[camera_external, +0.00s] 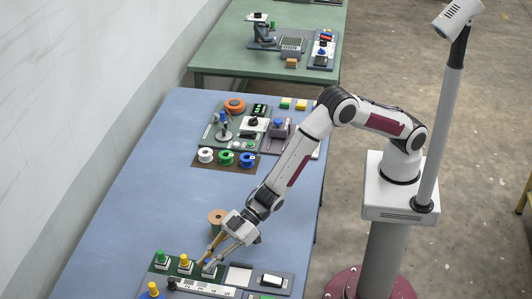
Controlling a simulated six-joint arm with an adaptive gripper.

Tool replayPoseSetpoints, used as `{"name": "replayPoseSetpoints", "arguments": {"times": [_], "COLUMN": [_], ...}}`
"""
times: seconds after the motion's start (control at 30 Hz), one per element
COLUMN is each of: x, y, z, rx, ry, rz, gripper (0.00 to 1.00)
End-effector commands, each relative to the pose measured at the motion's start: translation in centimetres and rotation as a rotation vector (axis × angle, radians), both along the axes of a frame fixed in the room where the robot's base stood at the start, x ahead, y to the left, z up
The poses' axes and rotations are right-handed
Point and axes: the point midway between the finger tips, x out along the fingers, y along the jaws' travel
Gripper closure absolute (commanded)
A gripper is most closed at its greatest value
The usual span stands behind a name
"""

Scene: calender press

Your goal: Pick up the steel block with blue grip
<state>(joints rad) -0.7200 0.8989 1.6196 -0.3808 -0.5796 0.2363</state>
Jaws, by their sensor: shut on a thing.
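My gripper (208,264) reaches down to the dark green panel at the front of the blue table. Its fingers are shut on a small steel block (209,271), the right-hand one in a row of blocks. The fingers cover the top of this block, so I cannot make out its grip or colour. I cannot tell whether it is clear of the panel. Left of it stand a steel block with a yellow grip (185,264) and one with a green grip (161,260).
A copper-coloured spool (216,217) stands just behind my gripper. A labelled strip (200,288), a yellow knob (153,289) and a grey panel (268,279) with a switch lie around the blocks. White, green and blue spools (226,158) stand farther back. The table's middle (180,205) is clear.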

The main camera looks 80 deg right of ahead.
Motion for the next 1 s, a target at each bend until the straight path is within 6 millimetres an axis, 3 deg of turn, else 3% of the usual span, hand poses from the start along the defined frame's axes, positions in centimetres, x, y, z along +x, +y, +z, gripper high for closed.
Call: {"name": "replayPoseSetpoints", "arguments": {"times": [0.37, 0.8, 1.0], "x": [0.0, 0.0, 0.0], "y": [0.0, 0.1, 0.1], "z": [1.8, 7.8, 9.6], "rx": [0.002, 0.003, 0.003], "ry": [0.000, -0.003, -0.001], "rz": [0.000, 0.000, 0.001], "gripper": [1.00, 1.00, 1.00]}}
